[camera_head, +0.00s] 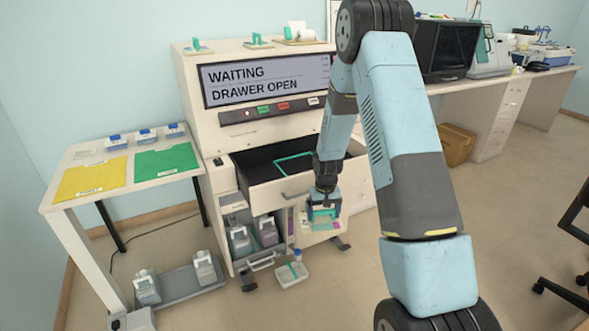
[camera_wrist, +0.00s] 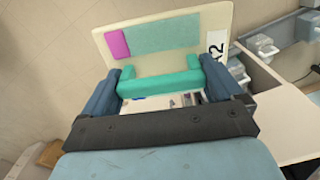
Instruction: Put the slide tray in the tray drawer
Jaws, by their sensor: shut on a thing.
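The slide tray (camera_wrist: 190,22) is a cream plate with a teal handle, a pink patch, a teal panel and a label reading A2. My gripper (camera_wrist: 160,88) is shut on its teal handle in the wrist view. In the head view my gripper (camera_head: 324,202) points down, with the tray (camera_head: 322,225) below it, in front of the machine. The tray drawer (camera_head: 250,186) is pulled open, with a dark inside and a teal rectangular outline (camera_head: 293,164) in it. The tray appears just outside the drawer's front, toward the right; its exact height is unclear.
The machine's screen (camera_head: 266,79) reads "WAITING" and "DRAWER OPEN". Below the drawer, an open compartment holds grey containers (camera_head: 240,240). A small white tray (camera_head: 291,274) is low in front. A side table (camera_head: 76,162) with yellow and green mats stands left.

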